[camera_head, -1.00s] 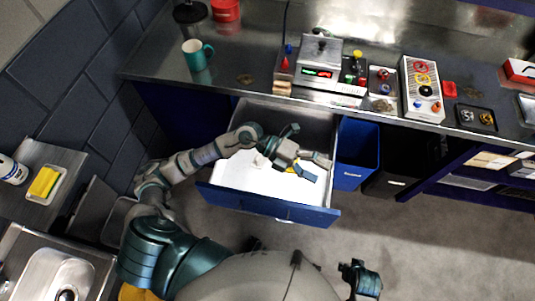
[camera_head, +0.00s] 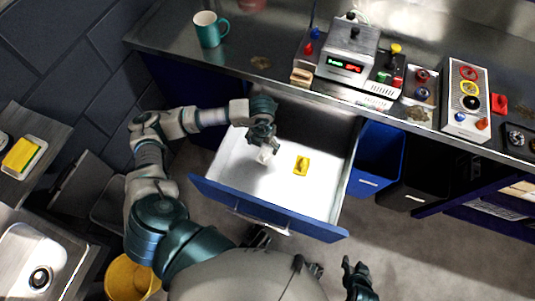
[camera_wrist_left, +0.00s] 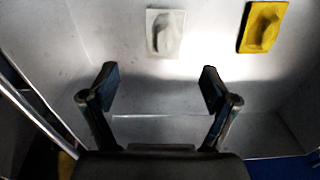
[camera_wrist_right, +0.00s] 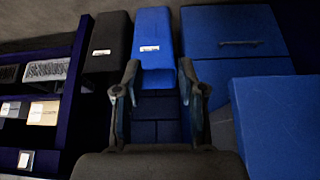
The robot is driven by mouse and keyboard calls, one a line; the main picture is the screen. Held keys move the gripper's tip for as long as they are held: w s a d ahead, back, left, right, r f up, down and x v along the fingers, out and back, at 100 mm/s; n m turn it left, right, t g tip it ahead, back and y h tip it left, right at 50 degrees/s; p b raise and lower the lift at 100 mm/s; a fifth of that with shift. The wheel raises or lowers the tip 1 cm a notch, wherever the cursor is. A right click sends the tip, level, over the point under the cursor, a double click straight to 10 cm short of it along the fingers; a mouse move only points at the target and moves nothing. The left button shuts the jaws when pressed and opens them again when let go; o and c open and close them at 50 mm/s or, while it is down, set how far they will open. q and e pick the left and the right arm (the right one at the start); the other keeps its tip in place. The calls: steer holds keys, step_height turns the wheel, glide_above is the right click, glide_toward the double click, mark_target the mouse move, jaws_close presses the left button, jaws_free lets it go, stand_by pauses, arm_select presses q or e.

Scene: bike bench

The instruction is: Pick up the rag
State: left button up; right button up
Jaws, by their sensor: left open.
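An open drawer (camera_head: 225,160) holds two small cloth-like pieces, either of which could be the rag. One is white (camera_head: 264,155) and the other yellow (camera_head: 301,165), to its right. Both lie flat with a raised middle on the drawer floor in the left wrist view, white (camera_wrist_left: 165,33) and yellow (camera_wrist_left: 263,27). My left gripper (camera_head: 265,143) is over the drawer beside the white piece, pointing down. Its fingers (camera_wrist_left: 160,88) are apart with nothing between them. My right gripper (camera_head: 358,279) is low, away from the drawer; its fingers (camera_wrist_right: 156,75) are apart and empty.
The bench top (camera_head: 275,75) above the drawer carries a green mug (camera_head: 207,32), a device with a red display (camera_head: 347,62) and a button box (camera_head: 466,98). A blue bin (camera_head: 376,160) stands right of the drawer. A yellow bucket (camera_head: 130,277) is at lower left.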

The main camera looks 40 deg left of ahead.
mark_target(264, 154)
arm_select(q)
step_height(264, 154, down, 3)
steer(key=shift+a+r, duration=0.15)
steer(key=f, duration=0.2)
steer(key=d+f+b, duration=0.1)
steer(key=shift+f, duration=0.4)
steer(key=shift+f+b, duration=0.3)
steer(key=shift+f, duration=0.15)
arm_select(e)
steer(key=w+a+r+t+y, duration=0.1)
steer(key=w+a+r+t, duration=0.1)
steer(key=w, duration=0.3)
steer(key=shift+w+r+t, duration=0.25)
steer(key=shift+w+t, duration=0.15)
steer(key=shift+t, duration=0.4)
arm_select(q)
steer(key=shift+a, duration=0.1)
steer(key=c, duration=1)
arm_select(e)
steer(key=shift+a+f, duration=0.1)
steer(key=shift+a, duration=0.1)
